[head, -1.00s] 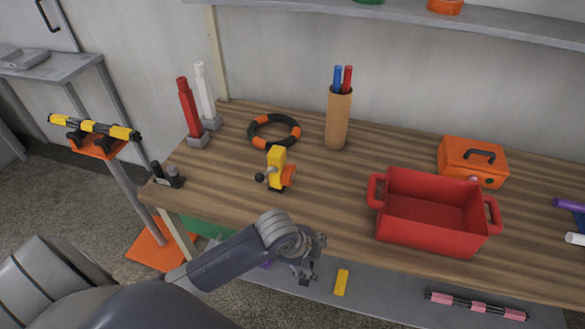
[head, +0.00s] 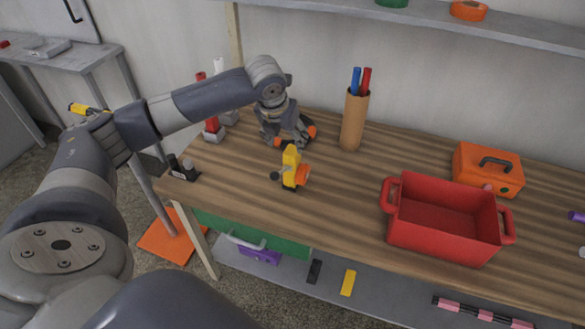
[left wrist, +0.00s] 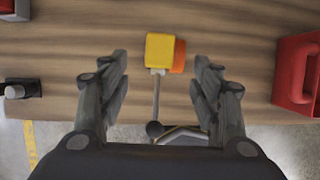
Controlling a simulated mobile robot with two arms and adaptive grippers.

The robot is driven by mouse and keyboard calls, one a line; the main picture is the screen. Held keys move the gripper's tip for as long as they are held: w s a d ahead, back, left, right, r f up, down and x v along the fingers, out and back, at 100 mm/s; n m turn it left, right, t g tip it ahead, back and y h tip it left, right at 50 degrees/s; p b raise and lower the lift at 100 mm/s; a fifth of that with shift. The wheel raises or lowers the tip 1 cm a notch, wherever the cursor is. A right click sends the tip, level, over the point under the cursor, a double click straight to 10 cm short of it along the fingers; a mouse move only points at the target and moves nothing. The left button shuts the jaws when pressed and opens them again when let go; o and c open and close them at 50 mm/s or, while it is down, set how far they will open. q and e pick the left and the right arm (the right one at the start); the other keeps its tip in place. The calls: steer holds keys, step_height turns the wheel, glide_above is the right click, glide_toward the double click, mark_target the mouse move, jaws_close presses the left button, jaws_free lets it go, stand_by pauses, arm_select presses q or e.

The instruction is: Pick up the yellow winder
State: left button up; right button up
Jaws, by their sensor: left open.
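The yellow winder (head: 291,168) stands on the wooden workbench, with an orange part on its right side and a dark crank knob on its left. My left gripper (head: 287,138) is open and empty, above and behind the winder near the back of the bench. In the left wrist view the winder's yellow top (left wrist: 159,50) lies just beyond the open fingertips (left wrist: 161,72), roughly centred between them. Its grey crank rod runs down between the fingers to the dark knob. The fingers do not seem to touch it. My right gripper is not in view.
A black-and-orange ring (head: 311,131) is mostly hidden behind my left gripper. A cardboard tube (head: 352,122) with blue and red sticks stands to its right. A red crate (head: 443,239) and an orange toolbox (head: 487,170) sit further right. Red and white posts stand behind my arm.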

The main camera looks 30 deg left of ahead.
mark_target(291, 152)
arm_select(q)
steer(key=x, duration=0.5)
steer(key=shift+a+f+p, duration=0.1)
steer(key=shift+f+p, duration=0.05)
steer(key=shift+p, duration=0.2)
steer(key=p+x, duration=0.1)
steer(key=x, duration=0.3)
steer(key=shift+w+f+p, duration=0.1)
steer(key=shift+f+p, duration=0.2)
steer(key=shift+f, duration=0.1)
steer(key=shift+w+f, duration=0.15)
steer(key=shift+f, duration=0.1)
steer(key=shift+r, duration=0.1)
jaws_close()
